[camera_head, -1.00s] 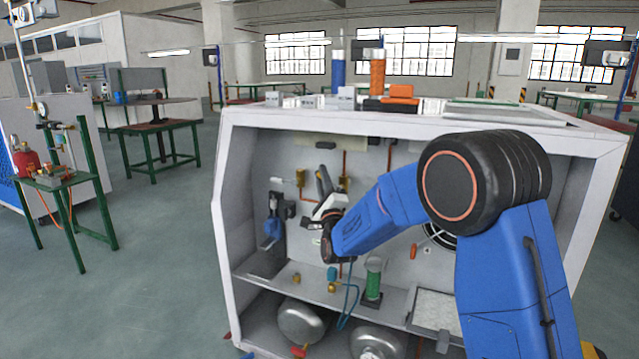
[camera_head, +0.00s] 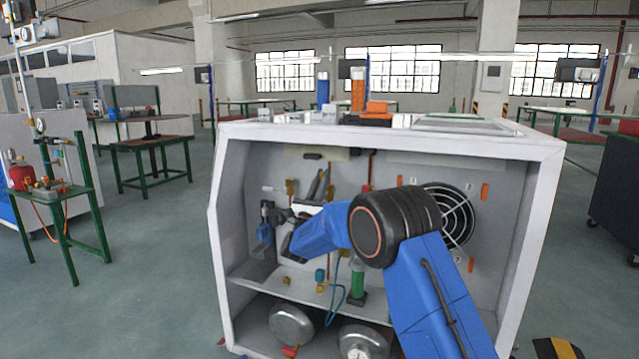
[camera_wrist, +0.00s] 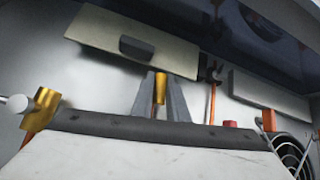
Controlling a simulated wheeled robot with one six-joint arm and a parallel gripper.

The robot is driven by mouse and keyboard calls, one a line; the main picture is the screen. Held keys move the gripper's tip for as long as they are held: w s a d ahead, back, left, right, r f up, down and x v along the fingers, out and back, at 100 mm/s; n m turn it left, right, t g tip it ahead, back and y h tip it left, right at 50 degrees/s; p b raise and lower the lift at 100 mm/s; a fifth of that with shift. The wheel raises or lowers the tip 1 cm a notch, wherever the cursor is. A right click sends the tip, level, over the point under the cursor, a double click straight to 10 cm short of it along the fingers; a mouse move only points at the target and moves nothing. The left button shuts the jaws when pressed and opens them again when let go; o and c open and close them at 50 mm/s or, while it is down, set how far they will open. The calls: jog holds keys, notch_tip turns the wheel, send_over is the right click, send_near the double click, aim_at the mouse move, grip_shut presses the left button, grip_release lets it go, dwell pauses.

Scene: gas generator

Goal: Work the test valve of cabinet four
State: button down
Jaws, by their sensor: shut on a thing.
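The open white cabinet (camera_head: 222,170) fills the middle of the head view. My gripper (camera_head: 323,180) is inside it, in front of the back wall, with its fingers pointing up. In the wrist view, its two grey fingers (camera_wrist: 161,92) are shut on a slim brass valve part (camera_wrist: 160,88) below a beige plate (camera_wrist: 130,42). I see no label saying it is the test valve. A second brass valve (camera_wrist: 40,107) with a white-tipped lever stands apart to the left. It also shows in the head view (camera_head: 291,187). My wrist hides part of the back wall.
A caged round fan (camera_head: 450,212) is on the back wall at right. A shelf edge runs below, with a green cylinder (camera_head: 357,280) on it and grey tanks (camera_head: 292,322) under it. A green table (camera_head: 60,192) stands left, with clear floor between.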

jog(key=shift+s+d+f+m+g+h, duration=0.1)
jog(key=shift+d+m+g+h, duration=0.2)
jog(key=shift+m+h, duration=0.4)
jog(key=shift+d+m+g+h, duration=0.1)
jog(key=shift+m+g+h, duration=0.3)
jog(key=shift+m+h, duration=0.3)
jog(key=c, duration=1.7)
grip_release()
jog(key=shift+c, duration=0.2)
jog(key=shift+s, duration=0.1)
jog(key=v, duration=1.7)
jog(key=shift+a, duration=0.15)
jog(key=shift+s, duration=0.1)
